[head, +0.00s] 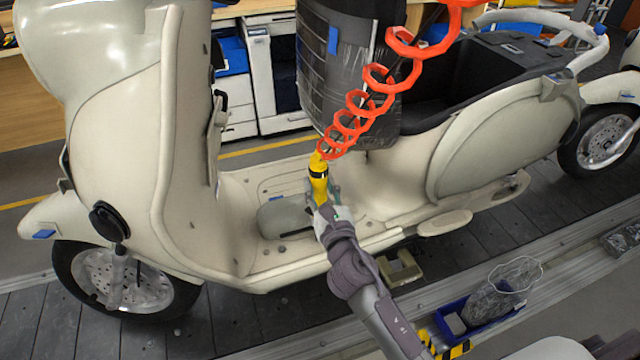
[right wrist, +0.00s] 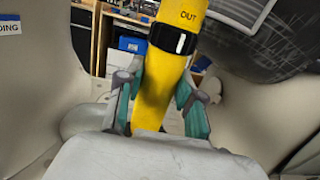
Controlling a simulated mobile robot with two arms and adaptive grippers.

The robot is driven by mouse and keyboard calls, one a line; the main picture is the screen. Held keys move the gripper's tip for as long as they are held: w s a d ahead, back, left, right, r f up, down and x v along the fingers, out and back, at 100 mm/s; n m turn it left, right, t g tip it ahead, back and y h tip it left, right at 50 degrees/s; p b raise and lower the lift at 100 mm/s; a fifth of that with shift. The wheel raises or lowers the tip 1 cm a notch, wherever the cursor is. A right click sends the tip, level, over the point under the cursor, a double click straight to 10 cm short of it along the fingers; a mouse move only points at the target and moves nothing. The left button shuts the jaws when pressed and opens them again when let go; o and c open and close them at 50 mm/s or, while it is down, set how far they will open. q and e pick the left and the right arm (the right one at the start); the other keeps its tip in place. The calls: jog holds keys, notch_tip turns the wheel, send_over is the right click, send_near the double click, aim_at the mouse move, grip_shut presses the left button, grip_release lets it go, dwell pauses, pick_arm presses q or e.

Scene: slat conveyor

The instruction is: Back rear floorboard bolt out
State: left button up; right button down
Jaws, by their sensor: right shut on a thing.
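My right gripper (head: 323,190) is shut on a yellow driver (head: 318,165) with a black band, held upright over the scooter's floorboard (head: 300,254). In the right wrist view the driver (right wrist: 155,85) stands between the two teal finger pads, and its upper part reads "OUT". A red coiled hose (head: 355,103) runs up from its top. The driver's lower end is hidden behind my gripper. Small dark bolt-like spots show on the floorboard, one of them (head: 282,248) near the middle. I cannot tell which is the rear bolt, or whether the driver touches one. My left gripper is out of view.
The cream scooter (head: 120,130) stands on the dark slat conveyor (head: 240,322). A grey rounded part (head: 284,217) lies on the floorboard beside the driver. A dark wrapped seat or bundle (head: 345,70) rises behind. A blue bin (head: 470,325) sits at the conveyor's near edge.

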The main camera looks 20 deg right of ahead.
aim_at(321, 165)
jog(key=shift+r, duration=0.2)
dwell(0.9)
jog(key=shift+r+p, duration=0.7)
jog(key=shift+p, duration=0.25)
notch_tip(321, 165, up, 5)
jog(key=p, duration=0.5)
jog(key=shift+r, duration=0.1)
